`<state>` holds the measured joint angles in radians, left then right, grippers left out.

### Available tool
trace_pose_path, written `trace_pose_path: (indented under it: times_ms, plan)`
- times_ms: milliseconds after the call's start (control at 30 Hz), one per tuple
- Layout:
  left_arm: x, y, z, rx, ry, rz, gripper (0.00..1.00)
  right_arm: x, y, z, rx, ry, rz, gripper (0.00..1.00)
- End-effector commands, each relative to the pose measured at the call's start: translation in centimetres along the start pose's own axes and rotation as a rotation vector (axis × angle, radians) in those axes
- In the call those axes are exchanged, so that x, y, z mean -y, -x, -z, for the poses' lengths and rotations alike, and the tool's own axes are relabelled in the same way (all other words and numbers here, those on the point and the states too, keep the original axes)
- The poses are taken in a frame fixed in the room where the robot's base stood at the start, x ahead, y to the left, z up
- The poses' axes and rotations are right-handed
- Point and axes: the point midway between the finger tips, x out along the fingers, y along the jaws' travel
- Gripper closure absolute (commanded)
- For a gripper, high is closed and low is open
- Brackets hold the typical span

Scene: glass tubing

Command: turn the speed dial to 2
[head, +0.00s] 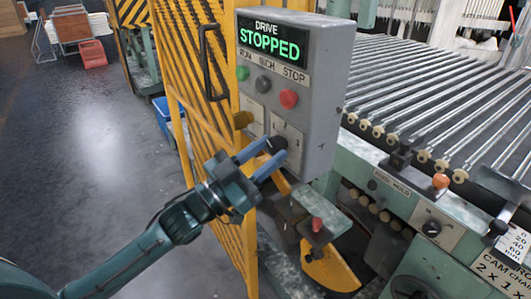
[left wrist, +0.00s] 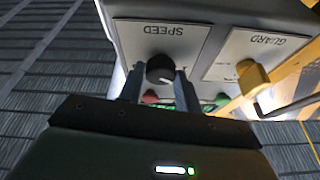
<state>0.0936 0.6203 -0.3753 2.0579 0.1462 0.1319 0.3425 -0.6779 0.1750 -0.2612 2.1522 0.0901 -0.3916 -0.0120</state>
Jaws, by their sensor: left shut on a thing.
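The speed dial is a black round knob (left wrist: 160,69) on a pale plate marked SPEED, upside down in the left wrist view. In the head view the dial (head: 277,144) sits low on the right of the grey control box (head: 318,100). My left gripper (head: 268,158) reaches it from the lower left. Its two fingers (left wrist: 158,84) lie on either side of the knob and are shut on it. A short pale mark shows on the knob. I cannot read any scale numbers, so the setting is unclear. My right gripper is in neither view.
The box display (head: 270,42) reads DRIVE STOPPED. Below it are green (head: 242,74), dark (head: 263,84) and red (head: 288,99) buttons. A yellow guard knob (left wrist: 252,78) is beside the dial.

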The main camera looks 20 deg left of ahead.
Motion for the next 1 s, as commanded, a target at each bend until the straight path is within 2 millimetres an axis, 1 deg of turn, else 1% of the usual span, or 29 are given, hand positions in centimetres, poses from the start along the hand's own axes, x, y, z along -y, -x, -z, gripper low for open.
trace_pose_path:
  times_ms: [33, 133, 367, 533, 767, 1000]
  plan:
    - [0.01, 0.01, 0.00, 0.000, 0.000, 0.000, 0.81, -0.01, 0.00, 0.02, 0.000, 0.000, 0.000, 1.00]
    - [0.01, 0.01, 0.00, 0.000, -0.001, 0.000, 0.89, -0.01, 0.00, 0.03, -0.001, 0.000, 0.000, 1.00]
    - [0.06, 0.01, 0.00, -0.001, -0.018, -0.007, 0.89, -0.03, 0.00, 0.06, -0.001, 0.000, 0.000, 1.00]
    - [0.13, 0.00, -0.04, -0.004, -0.075, -0.030, 0.89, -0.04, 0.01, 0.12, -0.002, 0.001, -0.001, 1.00]
    - [0.33, -0.02, -0.04, -0.015, -0.231, -0.093, 0.89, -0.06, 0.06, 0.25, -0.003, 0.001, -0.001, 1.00]
    - [0.59, -0.08, 0.08, -0.031, -0.441, -0.176, 0.89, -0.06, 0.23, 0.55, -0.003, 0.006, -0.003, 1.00]
